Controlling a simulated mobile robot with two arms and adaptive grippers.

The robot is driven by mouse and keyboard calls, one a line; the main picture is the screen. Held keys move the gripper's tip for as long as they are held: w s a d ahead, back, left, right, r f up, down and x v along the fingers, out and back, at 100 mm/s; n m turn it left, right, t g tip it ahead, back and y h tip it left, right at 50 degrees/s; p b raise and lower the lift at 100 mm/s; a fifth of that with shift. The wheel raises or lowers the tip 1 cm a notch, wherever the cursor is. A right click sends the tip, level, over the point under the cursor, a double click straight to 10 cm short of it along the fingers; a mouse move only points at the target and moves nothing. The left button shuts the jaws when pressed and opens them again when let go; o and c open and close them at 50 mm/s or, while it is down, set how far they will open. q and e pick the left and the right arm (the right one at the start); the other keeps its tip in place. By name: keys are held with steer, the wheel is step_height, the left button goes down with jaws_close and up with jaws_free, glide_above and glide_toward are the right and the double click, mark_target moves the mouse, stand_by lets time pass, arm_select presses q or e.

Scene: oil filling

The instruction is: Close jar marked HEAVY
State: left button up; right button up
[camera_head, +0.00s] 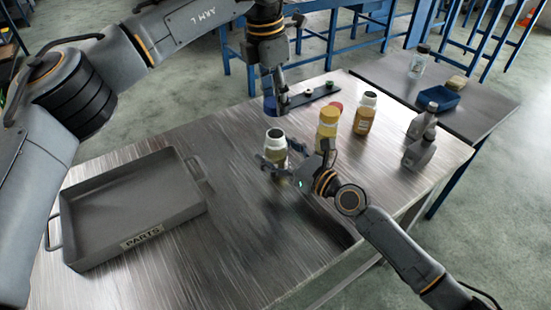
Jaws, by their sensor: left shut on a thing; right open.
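My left gripper (274,98) points down over the table and is shut on a blue lid (268,106), partly hidden by the fingers. An open jar (275,142) with a white neck stands upright just below, apart from the lid. My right gripper (278,165) is open, with its fingers around or beside this jar; contact cannot be told. The jar's lower part is hidden by the fingers. I cannot read a HEAVY mark on any.
A grey PARTS tray (131,247) lies at left on the table. A dark strip (318,94) with small pieces lies behind the jars. Grey bottles (419,151) stand near the right edge. A blue bin (439,98) sits on the side table. The front middle is clear.

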steer(key=shift+w+a, duration=0.1)
steer(key=shift+a, duration=0.05)
jaws_close()
arm_select(q)
glide_above(276, 133)
steer(key=shift+s+a+f, duration=0.1)
steer(key=shift+a+f, duration=0.05)
steer(key=shift+f, duration=2.3)
steer(key=shift+f, duration=0.1)
steer(key=shift+f, duration=0.8)
steer(key=shift+f, duration=0.55)
